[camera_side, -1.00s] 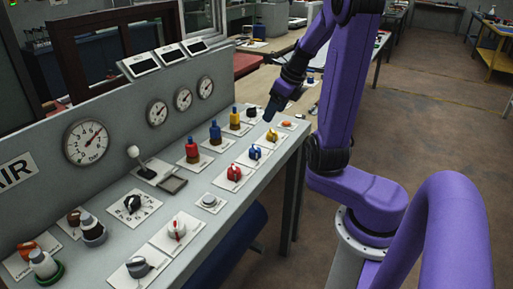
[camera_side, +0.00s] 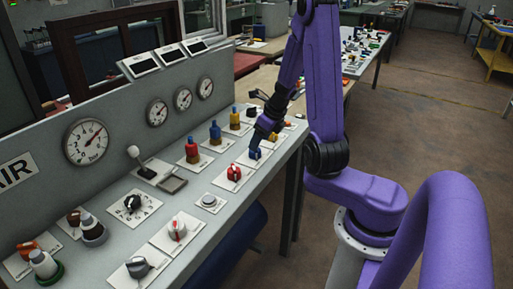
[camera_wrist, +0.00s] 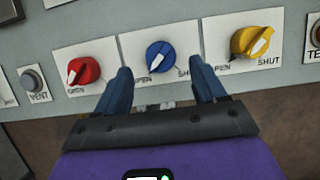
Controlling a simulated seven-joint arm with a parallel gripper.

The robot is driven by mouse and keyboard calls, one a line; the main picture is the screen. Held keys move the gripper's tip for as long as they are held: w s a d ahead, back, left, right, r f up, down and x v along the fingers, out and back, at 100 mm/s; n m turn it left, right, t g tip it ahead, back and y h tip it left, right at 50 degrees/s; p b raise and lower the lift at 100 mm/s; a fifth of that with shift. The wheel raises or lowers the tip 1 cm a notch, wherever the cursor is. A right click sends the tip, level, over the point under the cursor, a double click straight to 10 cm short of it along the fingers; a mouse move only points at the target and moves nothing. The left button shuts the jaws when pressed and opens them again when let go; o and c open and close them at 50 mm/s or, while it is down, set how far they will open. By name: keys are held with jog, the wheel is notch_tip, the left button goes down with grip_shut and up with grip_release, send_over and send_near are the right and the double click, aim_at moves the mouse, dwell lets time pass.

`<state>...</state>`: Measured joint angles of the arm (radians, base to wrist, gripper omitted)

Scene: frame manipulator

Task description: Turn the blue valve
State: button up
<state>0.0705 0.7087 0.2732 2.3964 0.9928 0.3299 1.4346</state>
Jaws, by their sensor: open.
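The blue valve (camera_wrist: 161,57) is a round blue knob with a white pointer on a white plate marked OPEN and SHUT. In the wrist view its pointer slants down to the left. My gripper (camera_wrist: 165,75) is open, with one dark blue finger to the lower left of the knob and one to its lower right. A gap shows between the fingers and the knob. In the side view the blue valve (camera_side: 254,154) is partly hidden beneath my gripper (camera_side: 256,146), which points down at it from above.
A red valve (camera_wrist: 84,71) and a yellow valve (camera_wrist: 251,42) sit on plates on either side. A grey VENT button (camera_wrist: 32,80) is at the far left. Red, blue and yellow bottle-shaped knobs (camera_side: 215,132) stand behind, near the gauge wall. Bare panel lies in front of the valves.

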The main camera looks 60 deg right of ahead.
jog(key=shift+x, duration=2.2)
jog(key=c, duration=1.1)
